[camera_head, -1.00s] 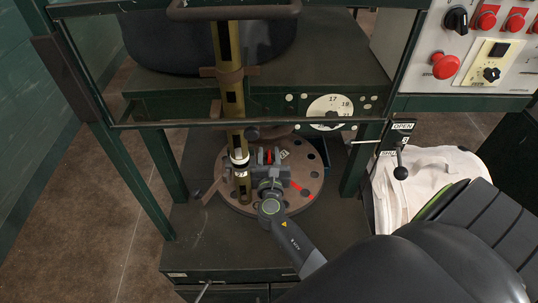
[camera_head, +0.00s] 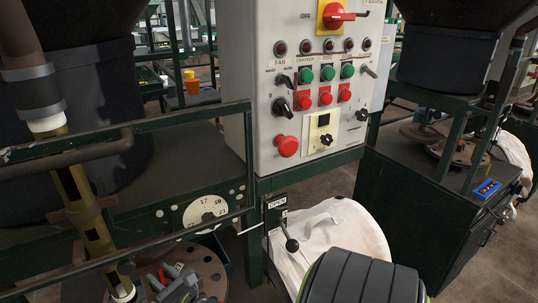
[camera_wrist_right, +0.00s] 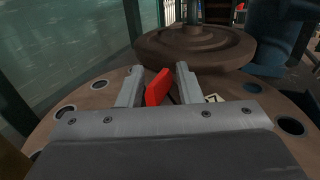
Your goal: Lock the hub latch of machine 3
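A round brown disc with holes (camera_head: 208,268) sits low at the left in the head view; its rim also shows in the wrist view (camera_wrist_right: 42,133). A small red latch lever (camera_wrist_right: 157,87) stands on it, tilted. My right gripper (camera_head: 172,274) is over the disc. In the wrist view its two grey fingers (camera_wrist_right: 159,82) are on either side of the red lever, with a narrow dark gap on the right side. The lever's lower end is hidden by my gripper. No machine number is readable. My left gripper is not in view.
A control panel (camera_head: 262,130) with red and green buttons stands in the middle. An OPEN-marked lever with a black knob (camera_head: 292,245) is beside a white bag (camera_head: 335,230). A green frame rail and a numbered dial (camera_head: 205,212) are behind the disc. Another machine (camera_head: 425,190) stands at right.

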